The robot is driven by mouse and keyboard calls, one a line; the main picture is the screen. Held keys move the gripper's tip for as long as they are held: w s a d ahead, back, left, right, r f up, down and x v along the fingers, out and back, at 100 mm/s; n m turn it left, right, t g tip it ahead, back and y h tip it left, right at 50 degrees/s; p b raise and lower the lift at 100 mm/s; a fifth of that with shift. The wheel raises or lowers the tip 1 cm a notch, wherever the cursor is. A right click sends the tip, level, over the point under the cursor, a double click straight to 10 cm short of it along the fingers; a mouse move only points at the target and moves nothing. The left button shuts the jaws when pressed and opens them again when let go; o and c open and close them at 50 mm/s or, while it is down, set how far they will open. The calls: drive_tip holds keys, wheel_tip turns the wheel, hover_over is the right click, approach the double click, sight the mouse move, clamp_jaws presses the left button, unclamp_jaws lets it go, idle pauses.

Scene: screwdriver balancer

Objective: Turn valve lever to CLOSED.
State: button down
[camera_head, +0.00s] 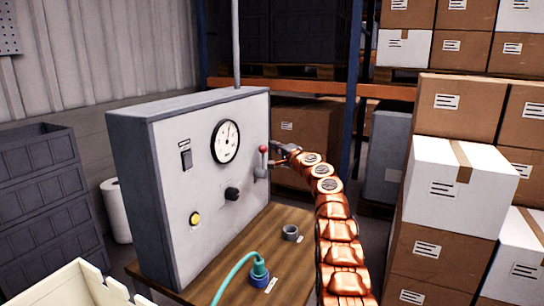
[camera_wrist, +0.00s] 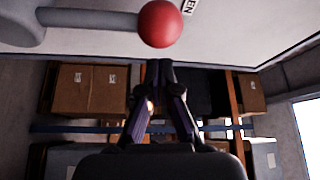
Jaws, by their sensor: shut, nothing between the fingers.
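The valve lever (camera_head: 262,163) is on the right part of the grey control panel's front. It stands upright in the head view, with a red ball knob at its top. In the wrist view its grey bar (camera_wrist: 95,18) runs across the top to the red ball (camera_wrist: 166,23). A label ending in "EN" (camera_wrist: 189,6) is beside the ball, partly cut off. My gripper (camera_head: 276,149) is just right of the knob. In the wrist view its fingers (camera_wrist: 159,68) meet at the tips, empty, below the ball, with a gap in the picture.
The panel (camera_head: 215,190) also carries a gauge (camera_head: 226,142), a black knob (camera_head: 232,194), a yellow button (camera_head: 195,218) and a switch (camera_head: 186,159). On the wooden table (camera_head: 228,287) are a grey ring (camera_head: 290,232) and a blue plug with a teal cable (camera_head: 259,274). Boxes (camera_head: 455,180) stand right.

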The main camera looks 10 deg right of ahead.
drive_tip(key=shift+s+a+f+b, duration=0.15)
drive_tip(key=shift+s+a+b, duration=0.45)
drive_tip(key=shift+s+a, duration=0.15)
drive_tip(key=shift+s+a+f+b, duration=0.1)
drive_tip(key=shift+f+b, duration=0.1)
drive_tip(key=shift+b, duration=0.55)
